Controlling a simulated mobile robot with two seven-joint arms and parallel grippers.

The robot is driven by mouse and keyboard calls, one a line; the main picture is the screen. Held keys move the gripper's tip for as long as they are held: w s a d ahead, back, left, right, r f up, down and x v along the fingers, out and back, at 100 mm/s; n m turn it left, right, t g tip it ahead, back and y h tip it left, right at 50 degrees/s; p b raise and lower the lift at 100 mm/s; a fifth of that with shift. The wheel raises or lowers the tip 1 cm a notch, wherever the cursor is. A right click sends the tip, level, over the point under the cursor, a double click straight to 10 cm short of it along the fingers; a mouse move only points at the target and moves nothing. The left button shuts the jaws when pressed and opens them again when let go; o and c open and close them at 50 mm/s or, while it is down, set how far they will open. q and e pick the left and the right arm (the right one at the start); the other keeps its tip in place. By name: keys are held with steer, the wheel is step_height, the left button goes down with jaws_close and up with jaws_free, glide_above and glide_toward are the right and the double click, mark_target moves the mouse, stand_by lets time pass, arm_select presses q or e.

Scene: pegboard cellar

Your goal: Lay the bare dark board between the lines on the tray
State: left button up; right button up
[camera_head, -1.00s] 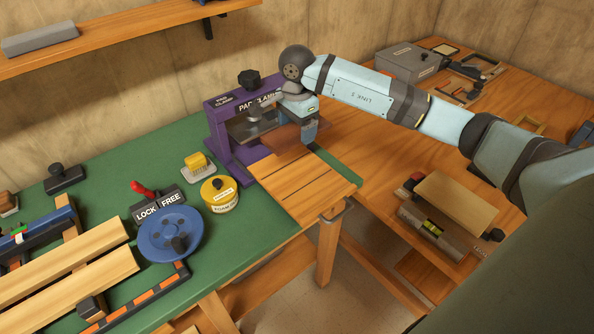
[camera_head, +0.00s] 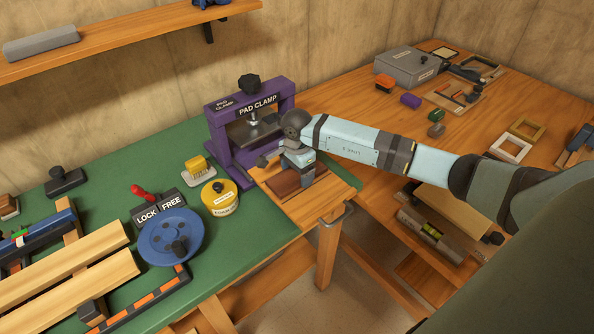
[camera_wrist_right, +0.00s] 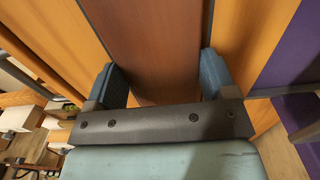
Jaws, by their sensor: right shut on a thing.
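The bare dark board (camera_head: 283,183) is reddish brown and flat. It is over the light wooden tray (camera_head: 325,203) in front of the purple pad clamp. My right gripper (camera_head: 296,184) is shut on the board, partly covering it in the head view. In the right wrist view, the board (camera_wrist_right: 155,45) runs lengthwise between the two fingers of the gripper (camera_wrist_right: 163,82), with a dark line along each side and orange tray wood beyond. The board is low at the tray; I cannot tell whether it touches it. My left gripper is out of view.
The purple pad clamp (camera_head: 219,123) stands just behind the tray. A yellow round tin (camera_head: 220,198) and a blue handwheel (camera_head: 165,240) are on the green bench to the left. A second wooden bench with frames and a grey box (camera_head: 406,66) lies to the right.

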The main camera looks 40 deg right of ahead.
steer(key=o, duration=0.9)
steer(key=shift+f, duration=0.1)
